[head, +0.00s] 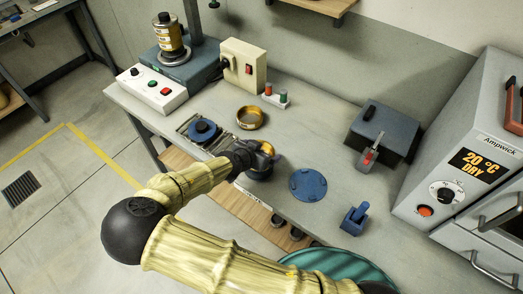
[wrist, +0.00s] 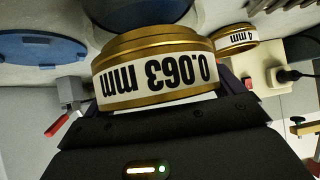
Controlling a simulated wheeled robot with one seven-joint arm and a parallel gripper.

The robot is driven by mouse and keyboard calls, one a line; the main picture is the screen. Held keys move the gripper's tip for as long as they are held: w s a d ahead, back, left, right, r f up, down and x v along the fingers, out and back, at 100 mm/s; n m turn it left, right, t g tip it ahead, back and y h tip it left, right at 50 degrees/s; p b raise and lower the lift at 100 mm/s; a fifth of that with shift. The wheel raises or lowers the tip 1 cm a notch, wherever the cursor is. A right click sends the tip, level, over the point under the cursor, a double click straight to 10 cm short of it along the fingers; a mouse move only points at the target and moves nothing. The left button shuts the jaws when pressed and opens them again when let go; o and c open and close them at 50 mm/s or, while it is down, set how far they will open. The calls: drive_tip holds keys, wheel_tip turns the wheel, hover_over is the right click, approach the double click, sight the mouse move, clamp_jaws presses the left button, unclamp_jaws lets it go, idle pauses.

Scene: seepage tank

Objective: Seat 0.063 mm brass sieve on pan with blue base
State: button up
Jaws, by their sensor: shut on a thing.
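The 0.063 mm brass sieve (wrist: 155,72) is held in my gripper (wrist: 150,115); its label reads upside down in the wrist view. In the head view, part of its gold rim (head: 268,148) shows beside my gripper (head: 256,154). A dark blue round piece (wrist: 138,8), seemingly the blue-based pan, is cut off at the top of the wrist view, close to the sieve. A dark round form (head: 260,173) shows just below my gripper in the head view. Whether sieve and pan touch is unclear.
A 4 mm brass sieve (wrist: 236,38) also shows on the bench in the head view (head: 250,117). A flat blue disc (head: 308,184) lies to the right. A blue round piece (head: 202,130) sits left. A dark box (head: 382,131) and an oven (head: 465,150) stand right.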

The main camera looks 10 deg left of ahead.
drive_tip(key=shift+f+b, duration=0.7)
drive_tip(key=shift+f, duration=0.3)
drive_tip(key=o, duration=0.8)
drive_tip(key=shift+r, duration=0.1)
